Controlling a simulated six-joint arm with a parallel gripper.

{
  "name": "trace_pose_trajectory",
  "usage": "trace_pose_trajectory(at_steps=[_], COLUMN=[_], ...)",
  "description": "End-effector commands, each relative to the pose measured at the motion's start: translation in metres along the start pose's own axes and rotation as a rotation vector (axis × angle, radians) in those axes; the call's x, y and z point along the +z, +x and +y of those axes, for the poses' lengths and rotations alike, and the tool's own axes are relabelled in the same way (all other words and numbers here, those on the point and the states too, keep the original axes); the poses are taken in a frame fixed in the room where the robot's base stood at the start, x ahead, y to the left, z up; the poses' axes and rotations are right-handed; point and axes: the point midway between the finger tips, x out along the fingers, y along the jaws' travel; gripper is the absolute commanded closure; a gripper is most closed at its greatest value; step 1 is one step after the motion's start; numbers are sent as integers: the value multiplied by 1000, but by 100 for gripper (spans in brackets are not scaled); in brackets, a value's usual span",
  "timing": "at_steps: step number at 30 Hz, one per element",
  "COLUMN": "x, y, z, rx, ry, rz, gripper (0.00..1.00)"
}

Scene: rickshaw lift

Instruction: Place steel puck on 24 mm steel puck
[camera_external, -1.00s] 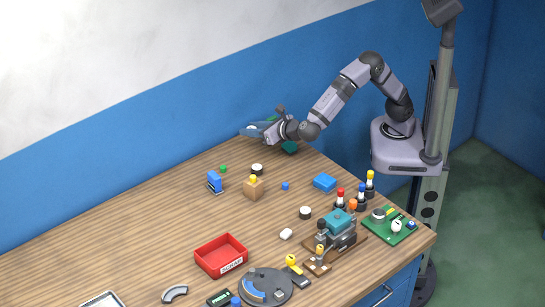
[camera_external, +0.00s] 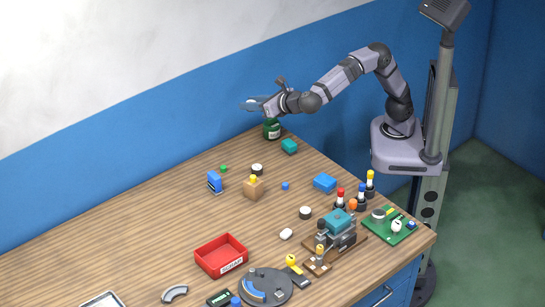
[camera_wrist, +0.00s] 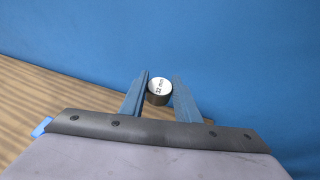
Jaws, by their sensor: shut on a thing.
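My gripper (camera_wrist: 158,91) is shut on a dark round puck (camera_wrist: 159,99) with a white top that seems to read "32 mm". The puck sits between the fingertips in the wrist view. In the external view my gripper (camera_external: 255,104) is raised at the far end of the table, in front of the blue wall; the puck cannot be made out there. Two dark pucks with white tops stand on the table, one near the wooden block (camera_external: 257,169) and one in the middle (camera_external: 305,213). Their labels are too small to read, so I cannot tell which is 24 mm.
A green jar (camera_external: 271,129) stands below my gripper, with a teal block (camera_external: 289,146) beside it. A blue clamp-like object (camera_external: 214,183), red scrap tray (camera_external: 221,257), vise (camera_external: 337,230) and green board (camera_external: 389,226) stand nearer. The table's left part is mostly clear.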

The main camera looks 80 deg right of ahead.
Motion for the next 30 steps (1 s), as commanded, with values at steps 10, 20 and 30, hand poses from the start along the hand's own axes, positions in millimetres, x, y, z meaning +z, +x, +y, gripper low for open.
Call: trace_pose_trajectory(at_steps=[10, 20, 30], x=[1, -12, -48], y=[-4, -50, -138], z=[68, 163, 218], rx=[284, 753, 1248], ry=[-88, -271, -497], rz=[-1, -15, -32], gripper=[98, 98, 98])
